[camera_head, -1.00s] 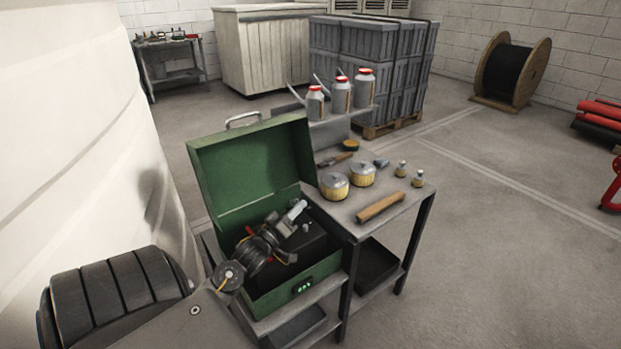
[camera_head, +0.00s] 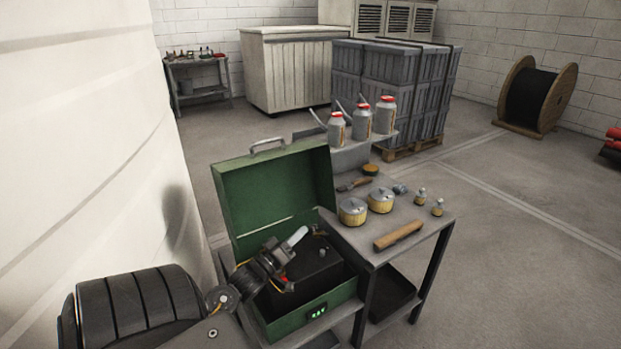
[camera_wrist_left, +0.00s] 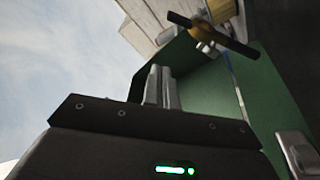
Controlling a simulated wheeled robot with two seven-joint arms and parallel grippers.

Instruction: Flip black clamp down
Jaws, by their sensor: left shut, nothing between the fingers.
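In the head view, my left gripper (camera_head: 296,237) is over the open green case (camera_head: 305,325), with its pale fingers pointing up and right. The fingers are together and hold nothing. A black block (camera_head: 318,268) sits in the case, partly hidden by my wrist. In the left wrist view, the shut fingers (camera_wrist_left: 161,87) stand before the green lid (camera_wrist_left: 277,100). A dark bar (camera_wrist_left: 212,35) on a brass-coloured fitting shows above and right of them, apart from them. I cannot tell whether it is the black clamp; no clamp is clearly identifiable. My right gripper is not seen.
Red-capped cans (camera_head: 362,120) stand behind. A large white tank wall (camera_head: 80,130) is close on the left.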

